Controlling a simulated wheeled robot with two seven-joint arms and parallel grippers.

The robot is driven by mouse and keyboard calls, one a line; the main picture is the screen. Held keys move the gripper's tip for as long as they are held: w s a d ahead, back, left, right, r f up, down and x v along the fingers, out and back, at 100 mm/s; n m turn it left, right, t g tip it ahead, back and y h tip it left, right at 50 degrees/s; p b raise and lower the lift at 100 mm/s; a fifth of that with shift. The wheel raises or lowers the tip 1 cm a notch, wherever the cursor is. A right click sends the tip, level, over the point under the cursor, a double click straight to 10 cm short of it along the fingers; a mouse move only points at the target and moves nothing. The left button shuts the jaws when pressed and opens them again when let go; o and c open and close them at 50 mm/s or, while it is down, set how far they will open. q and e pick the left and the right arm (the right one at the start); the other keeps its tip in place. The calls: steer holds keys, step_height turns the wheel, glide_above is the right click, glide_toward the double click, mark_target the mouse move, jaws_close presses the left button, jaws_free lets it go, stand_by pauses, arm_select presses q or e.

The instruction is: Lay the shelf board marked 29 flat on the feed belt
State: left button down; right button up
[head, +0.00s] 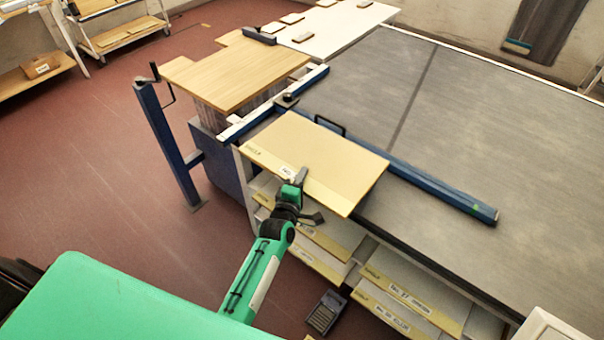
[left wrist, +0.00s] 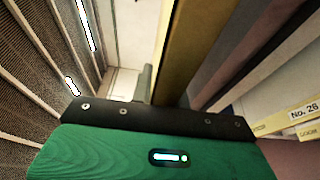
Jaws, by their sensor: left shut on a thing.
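A pale tan shelf board (head: 325,160) hangs over the near left corner of the grey feed belt (head: 490,150). Its small white label is too small to read for sure in the head view. My left gripper (head: 299,178) is shut on the board's near edge. In the left wrist view the board (left wrist: 183,50) shows edge-on, with a grey finger (left wrist: 145,83) beside it. The board looks roughly level and covers part of the belt's blue rail. I cannot tell whether it touches the rail or the belt. My right gripper is not in view.
A blue rail (head: 440,189) runs along the belt's near side. Labelled boards (head: 400,290) lie in the rack below. A wooden-topped stack (head: 235,75) and a blue post with a crank (head: 165,140) stand left. The belt beyond the rail is clear.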

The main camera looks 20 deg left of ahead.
arm_select(q)
step_height(320, 180, down, 6)
steer(key=b, duration=0.5)
steer(key=shift+f+b, duration=0.2)
steer(key=shift+b, duration=0.1)
steer(key=shift+f+b, duration=0.45)
steer(key=shift+f, duration=0.1)
steer(key=c, duration=1.3)
jaws_free()
steer(key=s+b, duration=0.3)
steer(key=s, duration=1.1)
steer(key=shift+a, duration=0.1)
